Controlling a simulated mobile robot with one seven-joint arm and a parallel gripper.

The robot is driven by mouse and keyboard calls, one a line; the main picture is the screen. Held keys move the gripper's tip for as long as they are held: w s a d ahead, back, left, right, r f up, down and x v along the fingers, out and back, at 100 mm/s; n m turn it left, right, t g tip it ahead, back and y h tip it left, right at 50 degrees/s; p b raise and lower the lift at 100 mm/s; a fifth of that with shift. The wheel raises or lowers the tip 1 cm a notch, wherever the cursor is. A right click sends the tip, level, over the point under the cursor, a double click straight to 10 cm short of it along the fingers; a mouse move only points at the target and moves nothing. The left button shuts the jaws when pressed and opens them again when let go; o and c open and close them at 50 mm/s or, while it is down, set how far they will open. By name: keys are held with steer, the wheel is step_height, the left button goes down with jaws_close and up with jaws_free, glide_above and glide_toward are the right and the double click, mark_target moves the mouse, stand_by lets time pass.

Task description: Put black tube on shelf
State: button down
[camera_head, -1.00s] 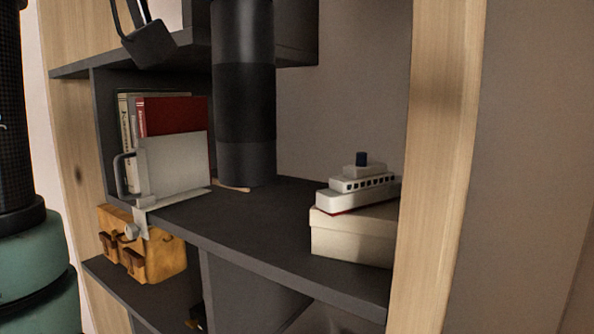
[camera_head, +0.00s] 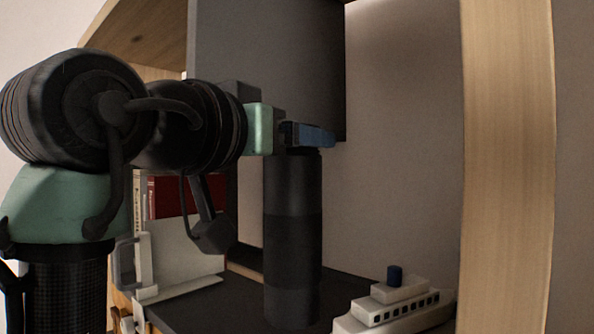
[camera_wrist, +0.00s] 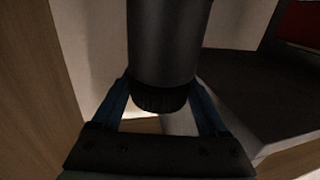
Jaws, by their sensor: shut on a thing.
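The black tube (camera_head: 293,225) is a tall dark cylinder, upright above or on the dark shelf board (camera_head: 208,305), between the books and the toy ship. I cannot tell whether its base touches the board. My gripper (camera_head: 315,136), with blue fingers, is at the tube's upper end. In the wrist view the gripper (camera_wrist: 162,98) has a finger on each side of the black tube (camera_wrist: 168,45), near its ridged end. It is shut on the tube. My arm hides part of the shelf's left side.
A white toy ship (camera_head: 400,305) is right of the tube. Red and pale books (camera_head: 172,195) with a white bookend (camera_head: 180,265) stand at left. A dark upper panel (camera_head: 268,60) is behind my gripper. A wooden upright (camera_head: 507,170) bounds the right side.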

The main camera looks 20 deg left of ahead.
mark_target(294, 178)
steer(key=shift+w+f, duration=0.2)
steer(key=shift+f, duration=0.25)
steer(key=shift+s+f+p, duration=0.2)
steer(key=shift+f+p, duration=0.5)
steer(key=shift+f, duration=0.5)
steer(key=shift+w+f, duration=0.1)
steer(key=shift+f, duration=0.3)
steer(key=shift+f, duration=0.2)
jaws_free()
steer(key=shift+r, duration=0.15)
steer(key=shift+d, duration=0.1)
